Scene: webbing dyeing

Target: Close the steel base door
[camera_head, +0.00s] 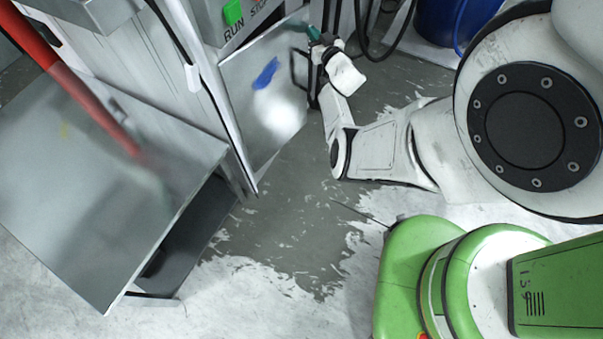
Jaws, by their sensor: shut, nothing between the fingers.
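The steel base door (262,95) is a grey metal panel with a blue smear, below the box with the green RUN button. A black handle (297,72) is at its right edge. The door stands at an angle to the neighbouring cabinet side; I cannot tell how far it is from its frame. My gripper (314,35) is small in view at the door's upper right edge, above the handle. Its fingers are shut with nothing between them. I cannot tell whether it touches the door.
A blue drum (455,20) and a black cable (385,50) are at the top right. The grey, worn-paint floor (290,215) before the door is clear.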

